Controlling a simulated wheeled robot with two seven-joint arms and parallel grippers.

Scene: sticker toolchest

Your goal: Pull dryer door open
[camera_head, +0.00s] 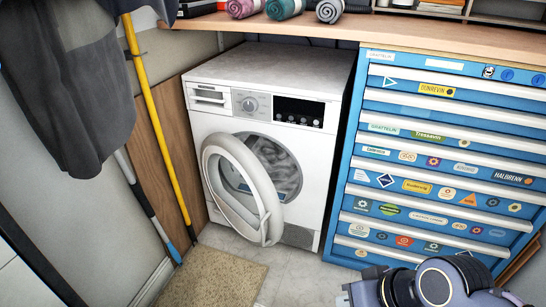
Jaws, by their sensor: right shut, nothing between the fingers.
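The white dryer (262,108) stands under the wooden counter. Its round door (243,190) is swung part-way open, hinged on the left side, with its free edge toward the front. The round opening and drum (283,170) show behind the door, and something grey and crumpled-looking shows inside. My right gripper (349,296) is at the bottom edge, right of the door and apart from it. It is shut and empty, and partly cut off by the frame. My left gripper is not in view.
A blue tool chest (440,150) covered in stickers stands close on the right of the dryer. A yellow pole (158,130) and dark hanging clothes (70,80) are at the left. A beige mat (212,278) lies in front. Rolled towels (285,8) sit on the counter.

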